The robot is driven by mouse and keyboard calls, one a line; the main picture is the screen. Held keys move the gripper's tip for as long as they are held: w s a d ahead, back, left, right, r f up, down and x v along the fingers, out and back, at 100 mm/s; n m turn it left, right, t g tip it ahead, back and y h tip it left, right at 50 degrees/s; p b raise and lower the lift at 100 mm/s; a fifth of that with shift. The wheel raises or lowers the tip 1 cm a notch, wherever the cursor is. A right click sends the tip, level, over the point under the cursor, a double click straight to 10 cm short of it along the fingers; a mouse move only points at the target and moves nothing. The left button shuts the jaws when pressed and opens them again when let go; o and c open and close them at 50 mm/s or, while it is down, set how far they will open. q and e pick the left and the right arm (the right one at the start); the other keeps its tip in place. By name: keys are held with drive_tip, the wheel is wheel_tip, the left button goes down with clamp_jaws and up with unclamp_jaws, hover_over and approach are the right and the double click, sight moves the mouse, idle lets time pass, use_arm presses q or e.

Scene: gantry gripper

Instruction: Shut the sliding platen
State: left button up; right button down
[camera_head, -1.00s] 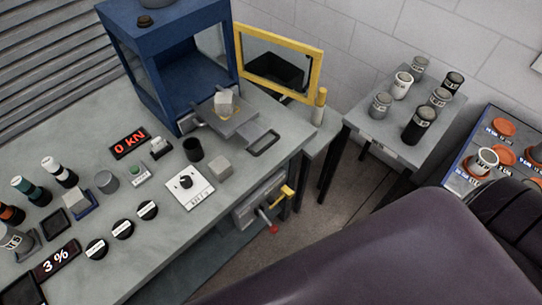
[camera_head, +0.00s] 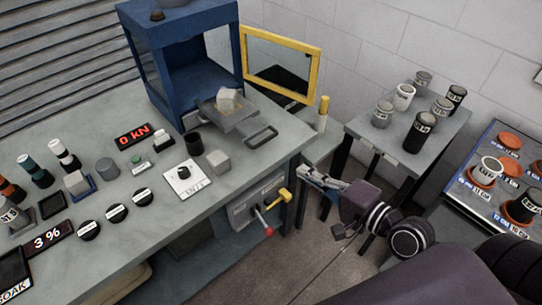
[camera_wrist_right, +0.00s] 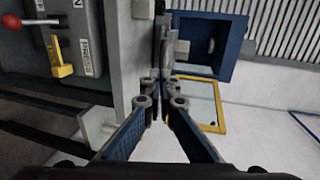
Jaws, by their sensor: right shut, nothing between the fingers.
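The sliding platen (camera_head: 240,118) is a grey plate that sticks out of the blue cabinet (camera_head: 160,62), with a pale cube (camera_head: 228,99) on it. Its dark loop handle (camera_head: 262,138) points toward the front right. My right gripper (camera_head: 304,174) is shut and empty, beyond the table's right edge and apart from the handle. In the right wrist view its fingertips (camera_wrist_right: 160,84) meet, with the blue cabinet (camera_wrist_right: 206,48) beyond them. There the fingers partly hide the platen area. My left gripper is not in view.
The yellow-framed door (camera_head: 281,66) stands open at the cabinet's right. A yellow lever (camera_head: 279,197) and a red-knobbed lever (camera_head: 267,230) stick out from the bench front. A side table (camera_head: 370,133) with several canisters stands behind my right arm.

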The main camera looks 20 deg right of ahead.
drive_tip(key=p+x, duration=0.2)
drive_tip(key=x, duration=1.2)
drive_tip(key=shift+p, duration=0.4)
drive_tip(key=shift+w+a+r, duration=0.1)
drive_tip(key=shift+a+r, duration=0.05)
drive_tip(key=shift+r, duration=0.05)
